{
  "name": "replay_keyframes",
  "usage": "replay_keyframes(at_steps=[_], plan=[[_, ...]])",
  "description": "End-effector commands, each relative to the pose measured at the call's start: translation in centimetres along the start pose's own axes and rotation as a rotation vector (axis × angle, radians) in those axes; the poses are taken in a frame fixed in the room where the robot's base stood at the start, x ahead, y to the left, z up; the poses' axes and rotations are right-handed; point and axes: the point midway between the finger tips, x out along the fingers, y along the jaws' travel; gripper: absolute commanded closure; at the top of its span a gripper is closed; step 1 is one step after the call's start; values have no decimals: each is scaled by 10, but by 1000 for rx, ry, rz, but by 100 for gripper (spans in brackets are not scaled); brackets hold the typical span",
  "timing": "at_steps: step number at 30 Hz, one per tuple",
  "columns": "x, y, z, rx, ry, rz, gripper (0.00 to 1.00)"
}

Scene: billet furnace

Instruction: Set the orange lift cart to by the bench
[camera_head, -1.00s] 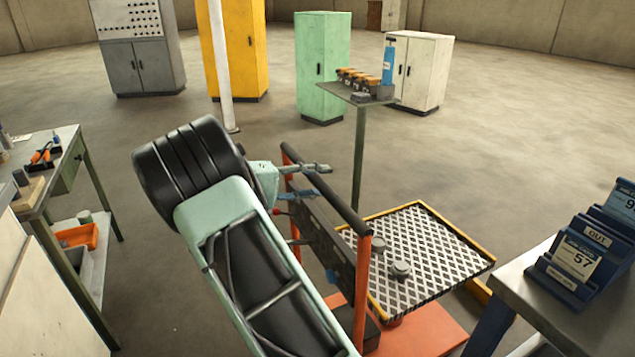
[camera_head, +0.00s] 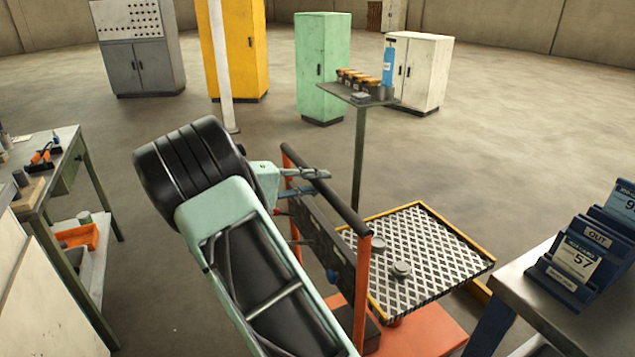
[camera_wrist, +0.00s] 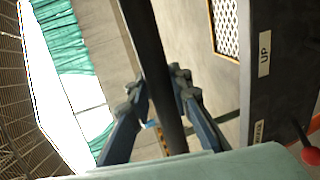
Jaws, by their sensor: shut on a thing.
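The orange lift cart (camera_head: 418,336) stands in front of me in the head view, with a diamond-plate platform (camera_head: 425,248) edged in yellow and an upright handle frame topped by a dark bar (camera_head: 330,191). A workbench (camera_head: 66,140) stands at the left.
A table with blue card holders (camera_head: 575,262) is close to the cart's right. A white post (camera_head: 221,70) and cabinets stand farther back. Open floor lies between bench and cart and at the back right.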

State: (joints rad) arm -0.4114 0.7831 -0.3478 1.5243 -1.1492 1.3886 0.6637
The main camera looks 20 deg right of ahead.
Motion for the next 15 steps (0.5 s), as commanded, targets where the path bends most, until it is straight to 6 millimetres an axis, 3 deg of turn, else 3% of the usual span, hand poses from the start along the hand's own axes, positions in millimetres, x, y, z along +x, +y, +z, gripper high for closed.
replay_keyframes(at_steps=[8, 15], plan=[[35, 7, 1, 2, -4, 5, 100], [89, 19, 2, 3, -9, 9, 100]])
